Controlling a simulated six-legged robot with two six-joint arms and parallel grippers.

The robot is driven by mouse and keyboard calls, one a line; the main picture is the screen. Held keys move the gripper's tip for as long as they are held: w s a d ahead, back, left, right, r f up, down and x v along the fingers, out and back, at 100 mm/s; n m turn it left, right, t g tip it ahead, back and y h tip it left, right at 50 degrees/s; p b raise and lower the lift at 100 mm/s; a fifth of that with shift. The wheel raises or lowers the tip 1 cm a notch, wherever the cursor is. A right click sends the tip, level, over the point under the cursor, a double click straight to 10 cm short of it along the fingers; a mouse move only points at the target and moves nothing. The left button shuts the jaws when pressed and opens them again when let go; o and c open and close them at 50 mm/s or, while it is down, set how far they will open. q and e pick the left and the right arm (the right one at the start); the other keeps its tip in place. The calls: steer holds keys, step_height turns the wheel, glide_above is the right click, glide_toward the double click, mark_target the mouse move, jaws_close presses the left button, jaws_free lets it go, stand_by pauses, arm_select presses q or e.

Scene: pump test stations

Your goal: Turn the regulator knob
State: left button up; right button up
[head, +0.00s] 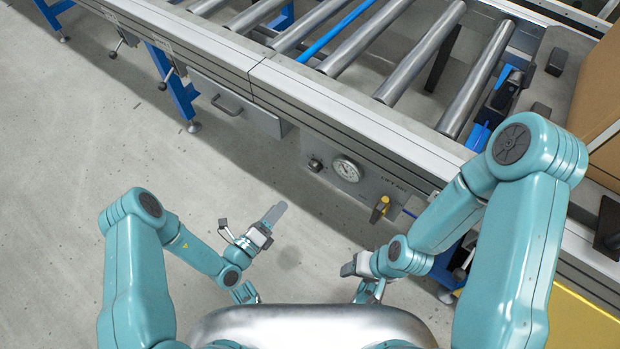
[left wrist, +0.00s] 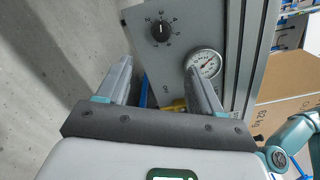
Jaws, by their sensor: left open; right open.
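The regulator knob (head: 315,165) is a small black round knob on the grey panel (head: 375,185) under the conveyor's side. In the left wrist view the knob (left wrist: 160,31) has a white pointer line and a ring of printed marks. A white round gauge (head: 347,169) sits just right of it. My left gripper (head: 270,216) is below and left of the knob, apart from it. In the left wrist view its fingers (left wrist: 160,70) are spread and empty, with the knob beyond and between them. My right gripper (head: 362,282) is low near my body, away from the panel, partly hidden.
A yellow-handled valve (head: 380,208) sticks out right of the gauge. The roller conveyor (head: 335,55) runs above the panel. A drawer (head: 235,105) is to the left. A cardboard box (head: 597,100) stands at the right. The floor (head: 110,130) at left is clear.

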mark_target(313, 169)
arm_select(q)
steer(key=b+x, duration=0.4)
steer(key=x, duration=1)
steer(key=shift+w+d, duration=0.2)
steer(key=shift+d, duration=0.25)
steer(key=shift+w+d, duration=0.25)
steer(key=shift+w, duration=0.15)
steer(key=shift+c, duration=0.3)
steer(key=c, duration=1)
